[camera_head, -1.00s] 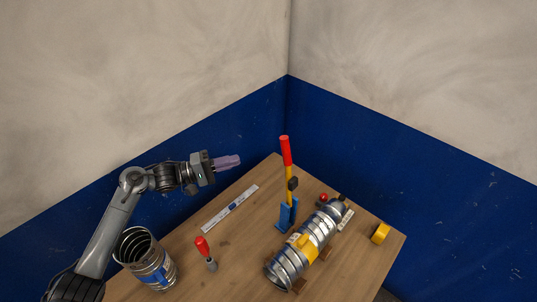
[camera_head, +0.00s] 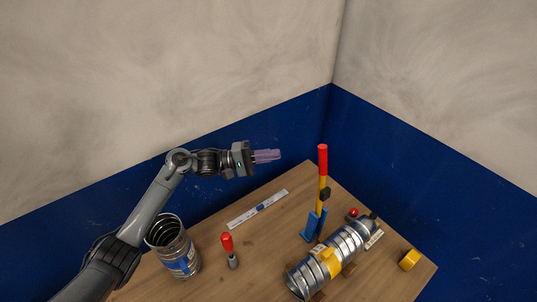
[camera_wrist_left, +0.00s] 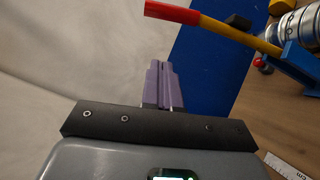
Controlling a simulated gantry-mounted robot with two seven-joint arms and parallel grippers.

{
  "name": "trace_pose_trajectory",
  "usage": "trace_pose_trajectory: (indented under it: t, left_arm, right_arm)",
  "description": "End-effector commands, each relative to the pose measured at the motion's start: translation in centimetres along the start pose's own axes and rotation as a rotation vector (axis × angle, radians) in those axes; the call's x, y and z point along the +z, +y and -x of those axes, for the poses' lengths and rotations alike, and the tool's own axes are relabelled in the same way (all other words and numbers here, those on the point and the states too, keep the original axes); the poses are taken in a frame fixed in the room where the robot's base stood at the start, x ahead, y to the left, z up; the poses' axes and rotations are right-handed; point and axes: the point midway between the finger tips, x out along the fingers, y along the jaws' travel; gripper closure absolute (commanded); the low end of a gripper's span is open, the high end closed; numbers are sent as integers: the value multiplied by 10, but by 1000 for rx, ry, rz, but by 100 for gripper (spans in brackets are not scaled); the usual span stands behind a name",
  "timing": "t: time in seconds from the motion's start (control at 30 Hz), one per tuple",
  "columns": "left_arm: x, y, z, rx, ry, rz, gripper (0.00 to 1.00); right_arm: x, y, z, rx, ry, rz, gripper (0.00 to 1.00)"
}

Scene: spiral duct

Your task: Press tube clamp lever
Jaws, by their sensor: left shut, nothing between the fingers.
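The tube clamp lever (camera_head: 322,172) stands upright on the table, with a red grip on top, a yellow shaft and a blue base (camera_head: 314,225). In the left wrist view the lever (camera_wrist_left: 220,27) crosses the upper right, its red end towards the left. My left gripper (camera_head: 279,155) has purple fingers and is shut and empty. It hangs in the air left of the lever's red grip, apart from it. In the left wrist view its fingers (camera_wrist_left: 162,72) lie together below the red end. The silver spiral duct (camera_head: 346,243) with a yellow clamp (camera_head: 330,262) lies right of the base. My right gripper is not in view.
A wooden table (camera_head: 255,250) stands in a corner of blue and grey walls. An open metal can (camera_head: 178,250), a red-handled tool (camera_head: 228,245) and a ruler (camera_head: 257,209) are left of the lever. A yellow tape roll (camera_head: 409,260) lies at the right.

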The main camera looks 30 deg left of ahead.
Motion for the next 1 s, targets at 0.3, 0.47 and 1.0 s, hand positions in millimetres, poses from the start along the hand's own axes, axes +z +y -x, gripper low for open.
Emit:
trace_pose_trajectory:
  t: [0.3, 0.47, 1.0]
  left_arm:
    - [1, 3, -61, 2, -2, 0, 100]
    - [12, 3, -81, 1, -2, -1, 100]
    - [28, 0, -98, 0, 0, -1, 100]
  right_arm:
    - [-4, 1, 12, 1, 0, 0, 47]
    - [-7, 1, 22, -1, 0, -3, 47]
    - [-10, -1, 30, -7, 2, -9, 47]
